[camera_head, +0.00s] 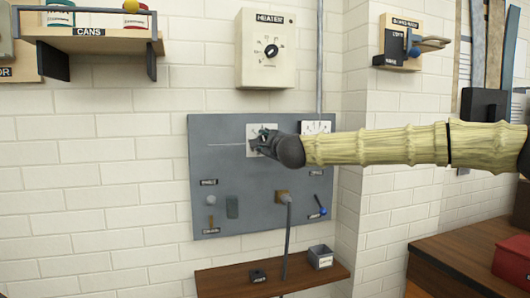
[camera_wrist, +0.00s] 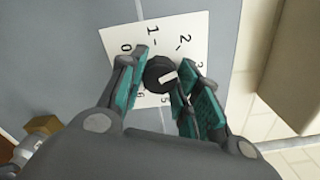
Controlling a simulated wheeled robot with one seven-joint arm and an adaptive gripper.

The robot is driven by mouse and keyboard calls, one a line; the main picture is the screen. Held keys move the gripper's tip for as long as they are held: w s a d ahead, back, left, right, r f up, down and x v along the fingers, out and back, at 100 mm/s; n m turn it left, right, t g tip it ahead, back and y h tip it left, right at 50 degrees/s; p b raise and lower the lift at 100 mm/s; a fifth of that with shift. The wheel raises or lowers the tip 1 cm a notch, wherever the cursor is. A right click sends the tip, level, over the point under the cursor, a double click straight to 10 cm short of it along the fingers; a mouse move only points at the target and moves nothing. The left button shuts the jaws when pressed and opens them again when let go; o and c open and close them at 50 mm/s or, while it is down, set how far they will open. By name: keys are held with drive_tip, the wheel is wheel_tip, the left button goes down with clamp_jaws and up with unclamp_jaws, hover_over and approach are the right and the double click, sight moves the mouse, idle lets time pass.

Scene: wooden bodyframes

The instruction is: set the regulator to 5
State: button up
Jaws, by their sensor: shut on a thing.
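The regulator is a dark round knob (camera_wrist: 160,74) with a white pointer mark, set on a white number plate (camera_wrist: 112,38) in the wrist view. The numbers 0, 1, 2, 3, 5 and 6 show around it. The mark points to the picture's right, just below the 3; a finger hides the 4's place. In the head view the plate (camera_head: 252,128) is at the top of the grey panel (camera_head: 220,165), and my gripper hides the knob. My gripper (camera_wrist: 160,82) has its teal-padded fingers on both sides of the knob and is shut on it.
A heater box (camera_head: 265,48) with its own dial hangs above the panel. A second white plate (camera_head: 317,128) is right of my gripper. A blue-tipped lever (camera_head: 322,211) and a pipe (camera_head: 287,235) are lower. A small wooden shelf (camera_head: 225,282) stands below.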

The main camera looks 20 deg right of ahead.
drive_tip(key=m+b, duration=2.1)
drive_tip(key=shift+f+m+b, duration=0.2)
drive_tip(key=shift+m+b, duration=0.1)
drive_tip(key=shift+r, duration=0.1)
drive_tip(key=o, duration=1)
drive_tip(key=shift+d, duration=0.1)
